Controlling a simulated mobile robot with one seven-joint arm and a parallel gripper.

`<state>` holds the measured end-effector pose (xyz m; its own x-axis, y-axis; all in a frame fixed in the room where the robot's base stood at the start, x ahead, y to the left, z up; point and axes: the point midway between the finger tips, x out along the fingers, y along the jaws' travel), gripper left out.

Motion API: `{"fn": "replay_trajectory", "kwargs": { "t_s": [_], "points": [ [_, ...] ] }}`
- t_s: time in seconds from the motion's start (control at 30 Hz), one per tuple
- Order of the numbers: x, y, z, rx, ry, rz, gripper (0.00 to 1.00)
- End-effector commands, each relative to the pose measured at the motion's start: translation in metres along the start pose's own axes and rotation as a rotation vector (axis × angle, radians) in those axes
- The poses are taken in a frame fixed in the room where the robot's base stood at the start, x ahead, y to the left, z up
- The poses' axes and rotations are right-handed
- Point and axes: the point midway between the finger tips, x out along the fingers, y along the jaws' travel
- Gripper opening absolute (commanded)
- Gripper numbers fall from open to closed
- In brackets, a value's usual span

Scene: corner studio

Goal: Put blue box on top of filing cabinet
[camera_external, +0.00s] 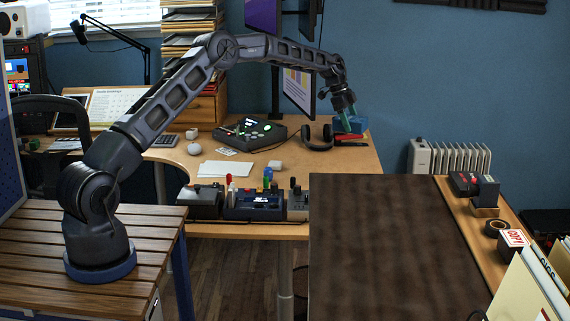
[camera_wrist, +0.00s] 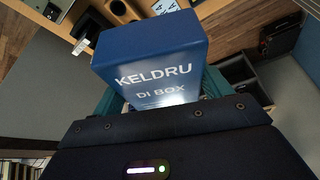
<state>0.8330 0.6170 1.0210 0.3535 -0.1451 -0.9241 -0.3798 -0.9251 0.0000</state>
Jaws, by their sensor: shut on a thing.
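My gripper (camera_external: 347,116) is shut on the blue box (camera_external: 358,125) near the right back of the wooden desk. In the wrist view the blue box (camera_wrist: 150,52), marked "KELDRU DI BOX", sits between the teal fingers, which it partly hides. In the external view the box is close above a red and a dark flat item at the desk's right edge; I cannot tell whether it touches them. A large dark brown flat top (camera_external: 385,240) stands bare in the foreground. Its sides are out of sight, so I cannot tell whether it is the filing cabinet.
Headphones (camera_external: 318,138) lie just left of the box. A monitor (camera_external: 298,90) stands behind my forearm. Several small devices (camera_external: 253,205) line the desk's front. A white radiator (camera_external: 448,158) stands at the right wall. A stamp box (camera_external: 513,241) and folders (camera_external: 525,295) are at the far right.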

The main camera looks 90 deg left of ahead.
Motion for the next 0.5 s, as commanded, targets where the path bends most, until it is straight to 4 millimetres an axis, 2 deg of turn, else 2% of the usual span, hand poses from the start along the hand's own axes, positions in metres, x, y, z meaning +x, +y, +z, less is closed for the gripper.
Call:
{"fn": "replay_trajectory", "kwargs": {
  "t_s": [0.03, 0.1, 0.27, 0.5],
  "points": [
    [0.001, 0.012, -0.023, 0.028, 0.002, 0.009, 0.41],
    [0.003, 0.027, -0.048, 0.062, 0.002, 0.024, 0.41],
    [0.007, 0.065, -0.105, 0.141, 0.002, 0.057, 0.41],
    [0.013, 0.130, -0.184, 0.264, 0.001, 0.108, 0.41]
  ]
}}
